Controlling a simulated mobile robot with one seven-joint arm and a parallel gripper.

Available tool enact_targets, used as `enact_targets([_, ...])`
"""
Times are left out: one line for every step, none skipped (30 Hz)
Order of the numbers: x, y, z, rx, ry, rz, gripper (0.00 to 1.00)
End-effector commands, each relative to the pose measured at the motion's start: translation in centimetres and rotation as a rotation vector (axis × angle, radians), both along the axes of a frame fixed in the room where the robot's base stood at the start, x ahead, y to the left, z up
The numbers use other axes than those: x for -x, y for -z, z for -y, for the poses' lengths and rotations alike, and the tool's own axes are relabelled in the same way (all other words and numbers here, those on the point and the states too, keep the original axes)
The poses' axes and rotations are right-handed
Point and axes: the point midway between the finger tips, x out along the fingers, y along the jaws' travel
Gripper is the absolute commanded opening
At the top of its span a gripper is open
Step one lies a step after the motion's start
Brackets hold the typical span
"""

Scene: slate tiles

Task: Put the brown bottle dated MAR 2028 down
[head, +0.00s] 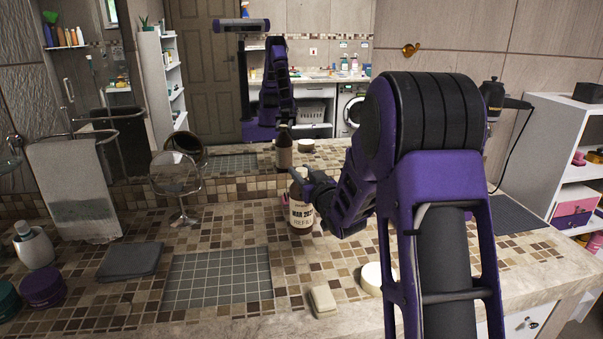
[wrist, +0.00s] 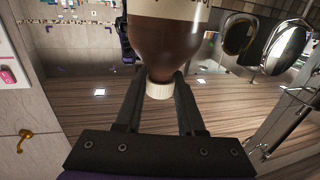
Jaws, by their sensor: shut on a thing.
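The brown bottle (head: 301,214) has a cream label that reads MAR 202-, the last digit hard to read. It stands upright near the middle of the tiled counter (head: 235,230) in the head view. I cannot tell whether its base touches the counter. My gripper (head: 301,181) is shut on the bottle near its neck; my arm hides part of this. In the wrist view the bottle (wrist: 168,45) shows with its white cap towards the palm, and the finger pads of my gripper (wrist: 162,80) are on either side of the neck.
A grey gridded mat (head: 218,280) lies front left of the bottle. Around it are a folded grey cloth (head: 130,262), a soap bar (head: 323,301), a round cream item (head: 376,279) and a standing mirror (head: 176,178). The wall mirror behind reflects the bottle and my arm.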

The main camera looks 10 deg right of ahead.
Motion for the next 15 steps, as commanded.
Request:
enact_targets([-0.03,-0.01,0.00,0.000,0.000,0.004,0.00])
enact_targets([-0.03,0.09,0.00,0.000,0.000,0.005,0.00])
enact_targets([-0.03,0.18,0.01,0.000,0.000,0.005,0.00])
enact_targets([-0.03,0.23,0.01,0.000,0.000,0.005,0.00])
enact_targets([0.00,0.25,0.02,0.000,0.000,0.000,0.43])
enact_targets([0.00,0.23,0.01,0.000,0.000,0.000,0.51])
enact_targets([0.00,0.23,0.01,0.000,0.000,0.000,0.56])
enact_targets([0.00,0.24,0.01,0.000,0.000,0.000,0.61])
enact_targets([0.00,0.24,0.01,0.000,0.000,0.000,0.68])
enact_targets([0.00,0.24,0.01,0.000,0.000,0.000,0.68])
enact_targets([0.00,0.24,0.01,0.000,0.000,0.000,0.68])
enact_targets([0.00,0.24,0.01,0.000,0.000,0.000,0.68])
enact_targets([0.00,0.24,0.01,0.000,0.000,0.000,0.68])
enact_targets([0.00,0.24,0.01,0.000,0.000,0.000,0.68])
enact_targets([0.00,0.24,0.01,0.000,0.000,0.000,0.68])
